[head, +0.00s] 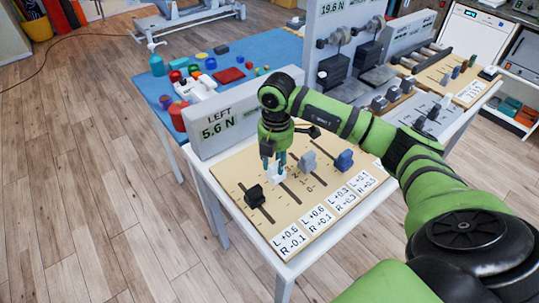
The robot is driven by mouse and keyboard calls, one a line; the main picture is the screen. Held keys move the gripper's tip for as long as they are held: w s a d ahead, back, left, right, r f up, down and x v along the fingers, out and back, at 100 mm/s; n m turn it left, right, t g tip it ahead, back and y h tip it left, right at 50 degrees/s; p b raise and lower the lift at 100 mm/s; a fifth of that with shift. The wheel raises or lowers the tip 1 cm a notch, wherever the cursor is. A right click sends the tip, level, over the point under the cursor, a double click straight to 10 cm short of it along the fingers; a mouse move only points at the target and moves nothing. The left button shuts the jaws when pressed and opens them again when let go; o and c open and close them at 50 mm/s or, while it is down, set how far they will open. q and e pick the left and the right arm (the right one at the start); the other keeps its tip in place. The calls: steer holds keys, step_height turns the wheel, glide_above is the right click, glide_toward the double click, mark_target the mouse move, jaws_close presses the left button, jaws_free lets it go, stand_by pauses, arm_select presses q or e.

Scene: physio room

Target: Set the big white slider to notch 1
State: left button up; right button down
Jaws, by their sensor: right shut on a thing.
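A wooden slider board (228,187) lies on the white table, with several knobs in dark slots. My right gripper (274,168) comes down from above and is shut on the white slider (275,177). Its fingers hide much of that knob. A black slider (254,196) stands to its left. A grey slider (308,160) and a blue slider (344,160) stand to its right. The notch marks by the white slider are too small to read. My left gripper is not in view.
A panel (200,147) reading LEFT 5.6 N stands behind the board. White cards (317,220) with numbers lie along its front edge. More slider boards (467,87) and a tall 19.6 N panel (322,38) stand behind on the right. A blue table (261,48) holds small objects.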

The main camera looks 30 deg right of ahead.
steer(key=s, duration=0.5)
steer(key=shift+s+d+r, duration=0.1)
steer(key=shift+s+d, duration=0.05)
steer(key=shift+d, duration=0.1)
steer(key=shift+s, duration=0.3)
steer(key=shift+w+f, duration=0.2)
steer(key=shift+w, duration=0.1)
steer(key=shift+s, duration=0.15)
steer(key=c, duration=0.9)
jaws_free()
steer(key=shift+r, duration=0.25)
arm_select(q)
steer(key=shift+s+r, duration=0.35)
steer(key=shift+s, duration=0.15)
arm_select(e)
step_height(320, 180, up, 12)
steer(key=shift+f, duration=0.2)
